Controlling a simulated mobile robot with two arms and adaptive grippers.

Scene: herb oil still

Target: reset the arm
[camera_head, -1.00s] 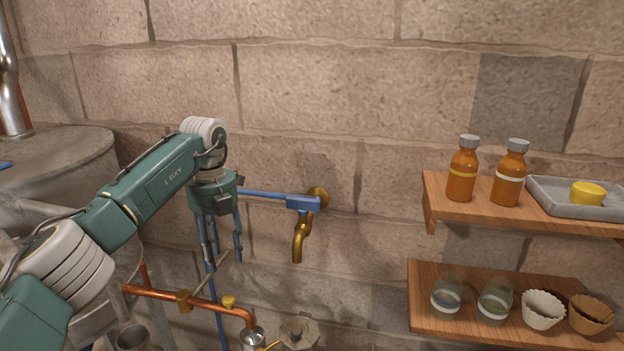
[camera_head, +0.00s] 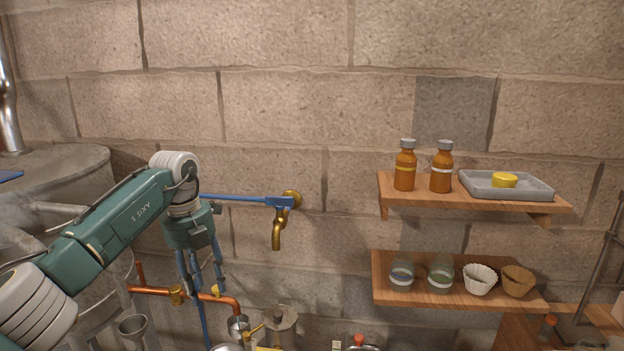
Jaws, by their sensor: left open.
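My left arm comes in from the left, and its green gripper (camera_head: 204,284) points down in front of the stone wall. Its fingers are apart with nothing seen between them. My right gripper does not show.
A copper pipe (camera_head: 150,290) runs below the gripper. A large metal vessel (camera_head: 50,175) stands at left. At right, the upper shelf (camera_head: 405,207) holds two amber bottles (camera_head: 404,168) and a grey tray (camera_head: 500,192); the lower shelf (camera_head: 420,297) holds jars and paper cups.

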